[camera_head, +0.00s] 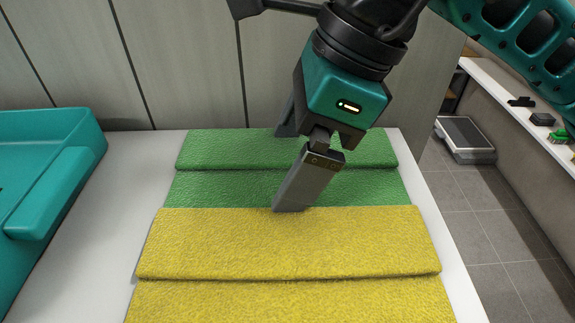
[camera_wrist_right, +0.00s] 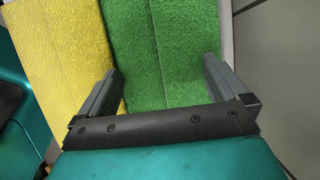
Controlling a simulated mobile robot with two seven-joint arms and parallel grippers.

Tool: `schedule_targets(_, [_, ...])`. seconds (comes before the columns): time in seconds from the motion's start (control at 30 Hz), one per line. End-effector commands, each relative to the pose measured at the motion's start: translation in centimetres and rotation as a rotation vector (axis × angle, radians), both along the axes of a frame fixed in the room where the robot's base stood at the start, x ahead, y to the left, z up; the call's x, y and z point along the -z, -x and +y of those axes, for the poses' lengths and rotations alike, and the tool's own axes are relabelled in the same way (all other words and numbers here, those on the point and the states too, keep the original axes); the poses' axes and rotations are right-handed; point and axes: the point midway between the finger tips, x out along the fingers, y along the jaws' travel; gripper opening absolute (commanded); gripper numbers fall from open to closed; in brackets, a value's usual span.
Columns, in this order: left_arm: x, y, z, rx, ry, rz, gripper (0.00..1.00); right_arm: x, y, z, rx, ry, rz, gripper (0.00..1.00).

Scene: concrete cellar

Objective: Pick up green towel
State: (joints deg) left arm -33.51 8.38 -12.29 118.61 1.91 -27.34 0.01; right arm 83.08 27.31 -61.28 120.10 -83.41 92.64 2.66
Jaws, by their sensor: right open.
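A folded green towel (camera_head: 225,185) lies on a white surface toward the back wall in the head view. It also shows in the right wrist view (camera_wrist_right: 165,45), between my fingers. My right gripper (camera_head: 290,170) is open above the green towel, one finger toward the front and one toward the back. Its front fingertip overlaps the edge where the green towel meets the yellow one; I cannot tell whether it touches. In the right wrist view the fingers (camera_wrist_right: 162,85) stand wide apart with nothing held. My left gripper does not show.
A folded yellow towel (camera_head: 290,242) lies directly in front of the green one. A teal bin (camera_head: 55,140) stands at the left on the white surface (camera_head: 105,215). A panelled wall (camera_head: 185,65) rises close behind. A scale-like device (camera_head: 464,138) sits at the right.

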Motion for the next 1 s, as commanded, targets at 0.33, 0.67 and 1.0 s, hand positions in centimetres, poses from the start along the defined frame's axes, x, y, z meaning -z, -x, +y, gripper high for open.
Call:
schedule_targets(0.33, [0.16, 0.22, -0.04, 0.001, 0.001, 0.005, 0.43, -0.04, 0.00, -0.01, 0.000, 0.000, 0.000, 0.77])
schedule_targets(0.67, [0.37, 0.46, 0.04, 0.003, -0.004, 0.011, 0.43, -0.06, -0.01, -0.01, 0.000, 0.000, 0.000, 0.45])
schedule_targets(1.0, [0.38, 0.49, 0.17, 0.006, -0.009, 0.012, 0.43, -0.30, -0.03, -0.01, 0.000, -0.001, -0.001, 0.41])
